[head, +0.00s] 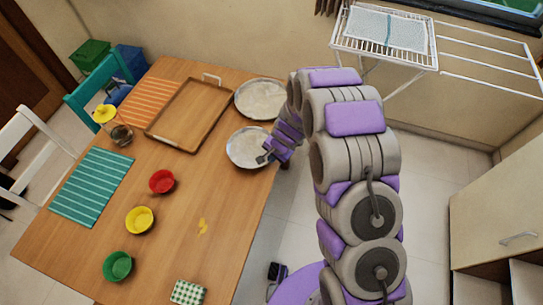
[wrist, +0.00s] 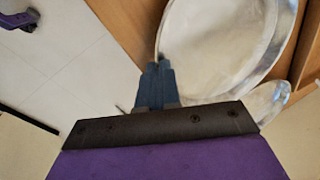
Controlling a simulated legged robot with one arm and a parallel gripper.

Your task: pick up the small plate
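The small plate (head: 246,145) is a round, shiny metal dish at the right edge of the wooden table. A larger metal plate (head: 261,98) lies just behind it. My gripper (head: 266,157) is at the small plate's right rim. In the wrist view the small plate (wrist: 215,45) fills the upper right. My gripper's dark fingers (wrist: 158,70) are close together there, with the plate's rim at their tips and seemingly between them. Part of the other plate (wrist: 268,100) shows at the right. Whether the small plate is lifted cannot be told.
A wooden tray (head: 189,114) lies left of the plates. Red (head: 162,181), yellow (head: 139,220) and green (head: 117,266) bowls stand nearer on the table (head: 225,215). A drying rack (head: 385,37) stands at the back right. The floor right of the table is open.

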